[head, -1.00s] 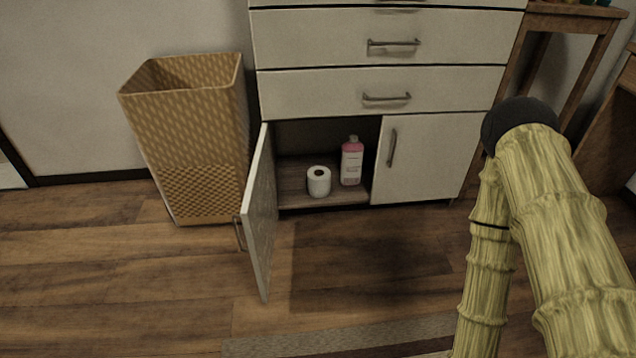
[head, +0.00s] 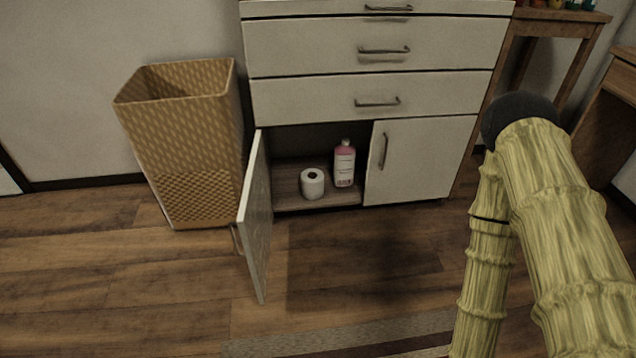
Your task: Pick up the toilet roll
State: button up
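A white toilet roll (head: 313,184) stands upright on the bottom shelf (head: 333,197) of a white cabinet, inside the open left compartment. A pink bottle (head: 344,165) with a white label stands just to its right. The left cabinet door (head: 257,220) is swung open toward me; the right door (head: 418,160) is closed. My arm shows at the right of the view, in front of the cabinet's right side and well apart from the roll. My gripper is not in view.
A tall woven basket (head: 188,150) stands left of the cabinet, close to the open door. A wooden side table (head: 560,30) stands at the right. The wooden floor before the cabinet is clear, with a striped rug (head: 340,335) nearest me.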

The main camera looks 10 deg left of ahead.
aim_at(312, 179)
jog(key=z, duration=0.85)
jog(key=i, duration=0.7)
jog(key=u, duration=2.45)
